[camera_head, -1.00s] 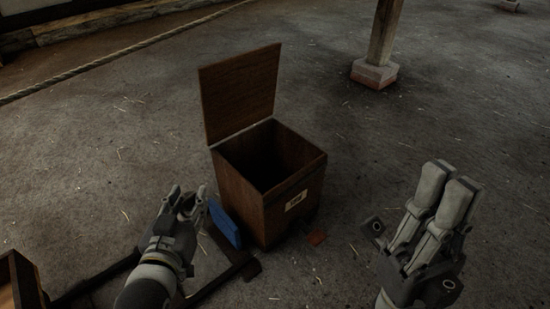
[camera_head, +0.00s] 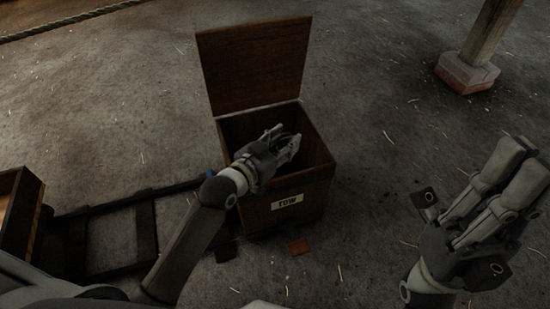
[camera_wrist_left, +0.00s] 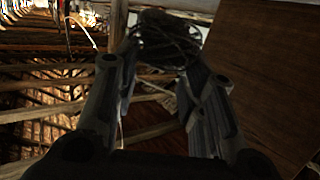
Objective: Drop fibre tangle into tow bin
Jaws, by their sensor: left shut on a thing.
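The tow bin (camera_head: 313,195) is a dark wooden box with a white TOW label, standing on the floor in the middle of the head view. Its lid (camera_head: 254,62) stands open at the back. My left gripper (camera_head: 284,143) is over the bin's open top, reaching across its front left. In the left wrist view, a dark, stringy fibre tangle (camera_wrist_left: 168,38) sits at the fingertips, and the gripper is shut on it. The tangle is hard to make out in the head view. My right gripper (camera_head: 512,170) is empty at the right, its fingers close together.
A post on a brick base (camera_head: 467,72) stands at the upper right. A wooden crate (camera_head: 20,215) is at the left, beside a dark ladder-like frame (camera_head: 145,232). Floor right of the bin is clear.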

